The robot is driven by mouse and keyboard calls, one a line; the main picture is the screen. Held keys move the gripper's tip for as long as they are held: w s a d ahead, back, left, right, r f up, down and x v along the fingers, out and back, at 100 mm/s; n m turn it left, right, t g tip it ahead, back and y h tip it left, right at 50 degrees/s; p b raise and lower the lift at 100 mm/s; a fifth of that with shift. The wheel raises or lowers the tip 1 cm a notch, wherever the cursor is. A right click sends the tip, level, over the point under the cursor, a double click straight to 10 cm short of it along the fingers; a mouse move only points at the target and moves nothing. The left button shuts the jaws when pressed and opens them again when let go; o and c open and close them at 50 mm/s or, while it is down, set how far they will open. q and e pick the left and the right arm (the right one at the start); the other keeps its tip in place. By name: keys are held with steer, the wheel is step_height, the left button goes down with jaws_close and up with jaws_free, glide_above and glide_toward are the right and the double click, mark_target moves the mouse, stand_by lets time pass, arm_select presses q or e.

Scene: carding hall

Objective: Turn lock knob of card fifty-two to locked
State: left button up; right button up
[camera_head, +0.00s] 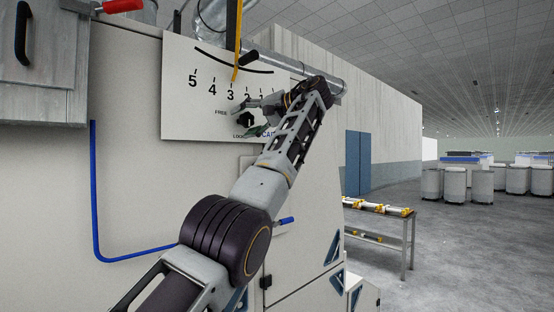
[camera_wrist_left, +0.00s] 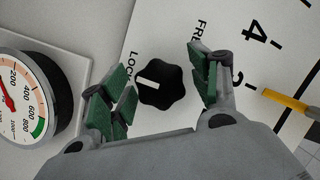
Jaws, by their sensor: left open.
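The black lobed lock knob (camera_wrist_left: 168,92) sits on the white panel between the fingers of my left gripper (camera_wrist_left: 162,88) in the left wrist view. Its white mark is on the side facing the partly cut "LOCK" lettering (camera_wrist_left: 131,68); the "FREE" lettering (camera_wrist_left: 199,35) is at the top. The green-padded fingers are open on either side of the knob, with visible gaps. In the head view the knob (camera_head: 246,119) shows below the numbered scale, and my left gripper (camera_head: 255,117) reaches it from the right. My right gripper is not in view.
A round pressure gauge (camera_wrist_left: 22,95) is close beside the left finger in the wrist view. A yellow pointer (camera_head: 237,67) hangs over the scale above the knob. A blue pipe (camera_head: 95,200) runs along the machine. A bench (camera_head: 408,216) stands at the right.

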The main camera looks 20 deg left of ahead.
arm_select(q)
steer(key=shift+m+y, duration=0.3)
steer(key=shift+m, duration=0.2)
steer(key=shift+m+g+y, duration=0.5)
steer(key=shift+m+y, duration=0.3)
steer(key=shift+m, duration=1.2)
steer(key=shift+m+t+y, duration=0.15)
steer(key=shift+m+y, duration=0.45)
steer(key=shift+m, duration=0.9)
steer(key=shift+m+t+y, duration=0.15)
steer(key=shift+m+y, duration=0.45)
steer(key=shift+m, duration=0.9)
steer(key=shift+m+t+y, duration=0.35)
steer(key=shift+m+t, duration=0.45)
steer(key=shift+m, duration=1.15)
steer(key=shift+m+t+y, duration=0.35)
steer(key=shift+m+t, duration=0.45)
steer(key=shift+m, duration=1.15)
steer(key=shift+m+t, duration=0.95)
steer(key=shift+m, duration=1)
steer(key=shift+m+t, duration=0.95)
steer(key=shift+m, duration=1)
steer(key=shift+m, duration=0.3)
